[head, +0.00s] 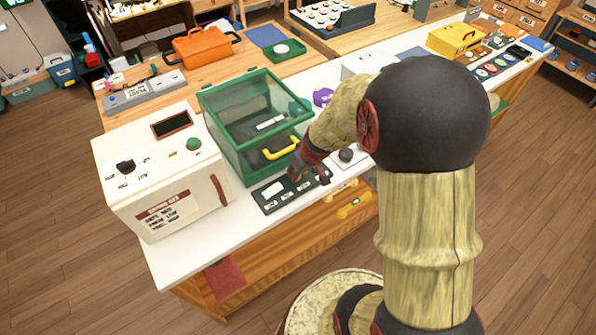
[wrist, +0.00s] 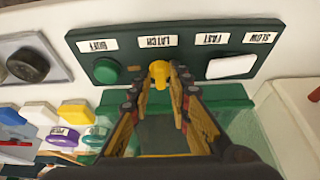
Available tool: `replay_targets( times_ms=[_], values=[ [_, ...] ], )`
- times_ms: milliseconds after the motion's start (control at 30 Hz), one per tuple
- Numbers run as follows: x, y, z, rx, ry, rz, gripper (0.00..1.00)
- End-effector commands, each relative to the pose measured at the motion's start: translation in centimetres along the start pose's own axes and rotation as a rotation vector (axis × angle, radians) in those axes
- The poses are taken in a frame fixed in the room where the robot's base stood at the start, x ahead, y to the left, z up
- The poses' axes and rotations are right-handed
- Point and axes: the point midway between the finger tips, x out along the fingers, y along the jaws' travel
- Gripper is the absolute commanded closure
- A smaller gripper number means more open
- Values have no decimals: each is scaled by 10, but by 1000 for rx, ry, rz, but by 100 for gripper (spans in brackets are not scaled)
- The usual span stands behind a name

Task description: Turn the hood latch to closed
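A dark green control panel (head: 275,205) lies on the white counter in front of the green glass hood (head: 205,100). In the wrist view, the panel (wrist: 225,45) carries several upside-down labels, among them LATCH, BUFF, FAST and SLOW. The small yellow latch knob (wrist: 159,71) is beside the LATCH label. My gripper (wrist: 160,76) is at the panel, with its fingertips on either side of this knob. The fingers look spread a little wider than the knob; whether either touches it is unclear. In the head view, my gripper (head: 309,172) hides part of the panel and the knob.
A green round knob (wrist: 106,71) and a white switch (wrist: 231,66) flank the latch knob. The hood has a yellow handle (head: 281,152). A white appliance (head: 160,170) stands left of the hood. A grey plate with a dark round knob (wrist: 28,65) lies beside the panel.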

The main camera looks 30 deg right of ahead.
Motion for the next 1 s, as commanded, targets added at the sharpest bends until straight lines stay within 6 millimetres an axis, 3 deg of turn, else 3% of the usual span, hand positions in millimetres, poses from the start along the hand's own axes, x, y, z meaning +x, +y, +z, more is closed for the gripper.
replay_targets(
  times_ms=[133,267,700,1000],
  values=[
    [-5,0,0,0,1,0,81],
    [-23,0,-1,0,3,0,81],
    [-104,1,-1,0,3,2,81],
    [-120,0,0,0,0,0,81]
  ],
)
